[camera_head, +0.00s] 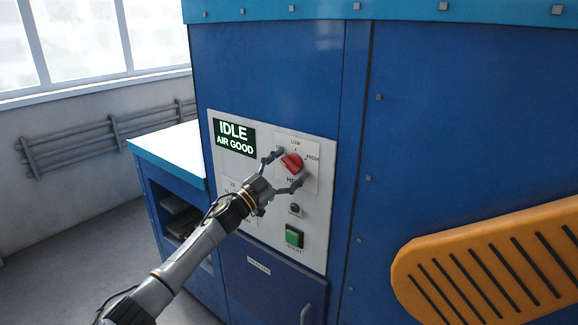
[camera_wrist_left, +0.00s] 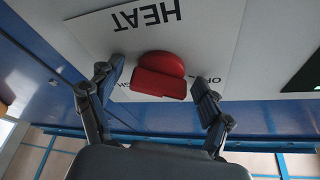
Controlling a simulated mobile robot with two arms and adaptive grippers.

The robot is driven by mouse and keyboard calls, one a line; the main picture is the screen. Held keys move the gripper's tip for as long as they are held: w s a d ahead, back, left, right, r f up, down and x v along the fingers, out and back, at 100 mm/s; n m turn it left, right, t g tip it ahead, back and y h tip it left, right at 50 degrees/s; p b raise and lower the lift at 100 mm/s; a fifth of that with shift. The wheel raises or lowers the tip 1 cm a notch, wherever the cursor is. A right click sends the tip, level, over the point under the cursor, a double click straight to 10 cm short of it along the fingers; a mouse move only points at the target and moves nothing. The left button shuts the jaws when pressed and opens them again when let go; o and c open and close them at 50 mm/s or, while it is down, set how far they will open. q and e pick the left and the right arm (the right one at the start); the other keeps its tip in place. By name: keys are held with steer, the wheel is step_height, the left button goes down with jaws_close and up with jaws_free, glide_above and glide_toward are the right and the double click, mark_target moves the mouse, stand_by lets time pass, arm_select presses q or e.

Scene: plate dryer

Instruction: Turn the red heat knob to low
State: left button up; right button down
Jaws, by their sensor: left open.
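The red heat knob (camera_head: 291,163) is on the white control panel, below the LOW label and between a partly covered OFF label and HIGH. In the left wrist view the knob (camera_wrist_left: 160,80) appears upside down with the word HEAT above it. Its pointer mark is too small to read, so I cannot tell its exact setting. My left gripper (camera_head: 288,170) is open, one finger on each side of the knob. In the left wrist view its fingers (camera_wrist_left: 155,80) show gaps to the knob on both sides. My right gripper is not in view.
The panel has a display (camera_head: 235,138) reading IDLE and AIR GOOD, a black button (camera_head: 294,210) and a green START button (camera_head: 294,236) below the knob. An orange slotted part (camera_head: 490,262) stands out at the right. A blue bench with a pale top (camera_head: 172,148) is at the left.

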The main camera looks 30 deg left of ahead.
arm_select(q)
steer(key=c, duration=1.2)
